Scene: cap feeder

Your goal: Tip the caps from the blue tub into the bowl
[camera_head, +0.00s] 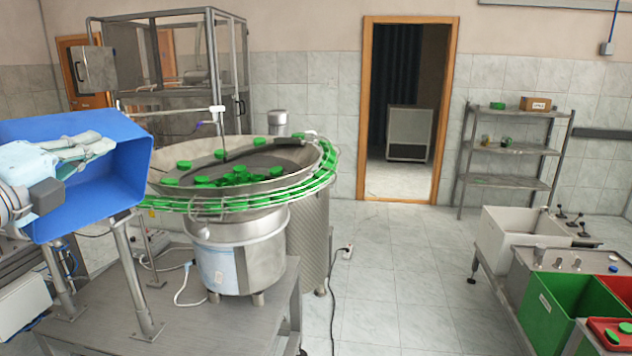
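The blue tub (118,186) is at the left, tipped on its side above the table, with its mouth towards the bowl. I see no caps in the part of its inside that shows. The metal bowl (240,214) of the feeder stands just right of it. Several green caps (238,179) lie in the bowl, in a heap and scattered near the rim. My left gripper (92,147) comes in from the left and overlaps the tub. Its fingertips do not show clearly enough to tell its grip. My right gripper is not in view.
Metal posts (128,265) stand on the steel table (190,322) below the tub. Green and red bins (553,318) and a white bin (495,236) stand at the right. A shelf rack (507,147) is at the back. The tiled floor (400,270) between is mostly clear.

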